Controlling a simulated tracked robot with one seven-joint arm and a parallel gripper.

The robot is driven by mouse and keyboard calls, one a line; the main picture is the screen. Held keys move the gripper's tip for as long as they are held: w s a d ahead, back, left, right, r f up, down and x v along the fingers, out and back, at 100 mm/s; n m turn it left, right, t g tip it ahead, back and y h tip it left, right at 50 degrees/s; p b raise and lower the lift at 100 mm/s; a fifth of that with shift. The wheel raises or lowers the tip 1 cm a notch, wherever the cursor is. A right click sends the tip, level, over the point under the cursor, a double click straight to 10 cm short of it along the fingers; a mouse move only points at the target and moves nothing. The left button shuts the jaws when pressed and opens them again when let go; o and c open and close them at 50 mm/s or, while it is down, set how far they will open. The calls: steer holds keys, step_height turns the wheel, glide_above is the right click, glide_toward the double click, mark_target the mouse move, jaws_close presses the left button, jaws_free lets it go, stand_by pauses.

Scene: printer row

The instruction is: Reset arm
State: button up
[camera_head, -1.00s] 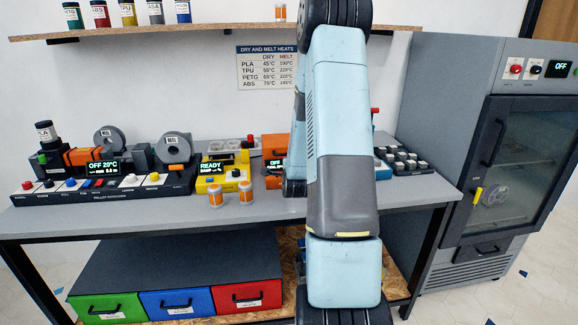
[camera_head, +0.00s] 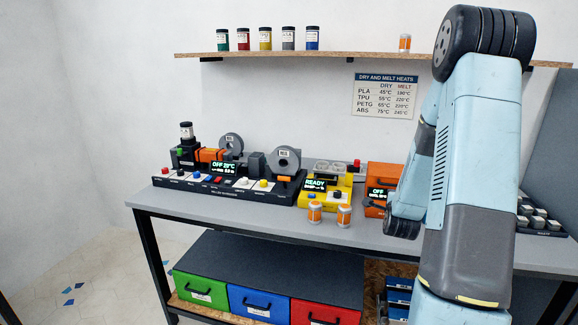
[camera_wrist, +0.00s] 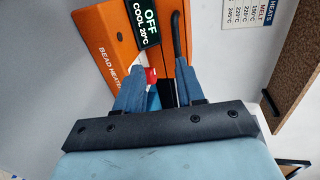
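My arm (camera_head: 470,160) stands at the right of the head view, in front of the bench, bent at a high black joint. My gripper is hidden behind the arm links there. In the wrist view my gripper (camera_wrist: 161,75) shows two blue fingers spread apart, with a gap between them. I see nothing held in the gap; a small red and white patch shows behind it. The orange bead heater (camera_wrist: 108,45) lies beyond the fingers, its display reading OFF, COOL 20°C. The heater (camera_head: 377,190) is partly covered by my arm in the head view.
The bench (camera_head: 250,218) carries a roller machine (camera_head: 215,190), a yellow READY unit (camera_head: 322,200) and two orange-white jars (camera_head: 344,216). Several capped jars stand on the shelf (camera_head: 350,55). Green, blue and red drawers (camera_head: 258,302) are below. Floor at the left is clear.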

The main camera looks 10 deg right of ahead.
steer(key=s+a+r+n+g+y, duration=0.2)
steer(key=s+a+r+n, duration=0.2)
steer(key=a+r+n, duration=0.3)
steer(key=s+a+r+n+g+y, duration=0.1)
steer(key=s+a+r+n+y, duration=0.15)
steer(key=a+r+n, duration=0.4)
steer(key=s+a+r+n+g+y, duration=0.1)
steer(key=s+a+r+n, duration=0.3)
steer(key=s, duration=0.8)
steer(key=s+a+r+n+g+y, duration=0.1)
steer(key=s+a+r+n+g, duration=0.3)
steer(key=s+a, duration=0.4)
steer(key=s+n, duration=0.1)
steer(key=s, duration=0.4)
steer(key=shift+s, duration=0.25)
steer(key=shift+n, duration=0.25)
